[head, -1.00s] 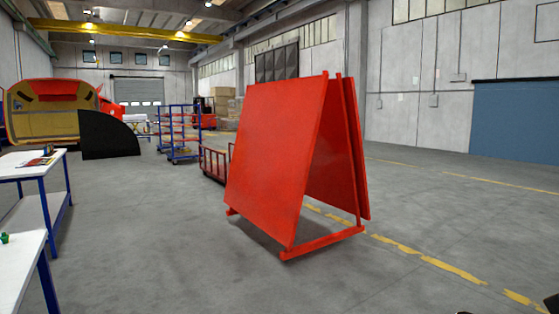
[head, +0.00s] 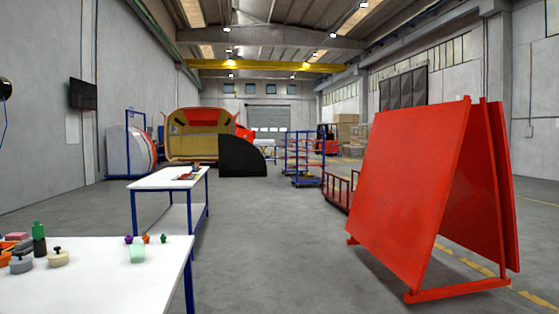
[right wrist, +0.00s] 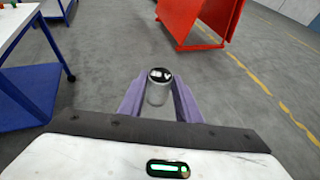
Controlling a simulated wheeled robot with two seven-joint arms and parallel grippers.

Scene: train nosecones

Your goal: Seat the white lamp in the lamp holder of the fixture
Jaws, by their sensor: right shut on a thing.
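In the right wrist view my right gripper (right wrist: 158,90) has its two purple fingers closed on a pale, whitish cylinder with a dark, shiny top, which looks like the white lamp (right wrist: 157,94). The lamp is held over the open floor, clear of any table. My left gripper is in neither view. I cannot make out the fixture or its lamp holder in these views.
A white table (head: 110,285) with several small coloured parts is at front left. Another blue-legged table (head: 165,181) stands behind it. A red A-frame rack (head: 420,200) is at the right. A black panel (head: 240,157) stands farther back. The grey floor between is clear.

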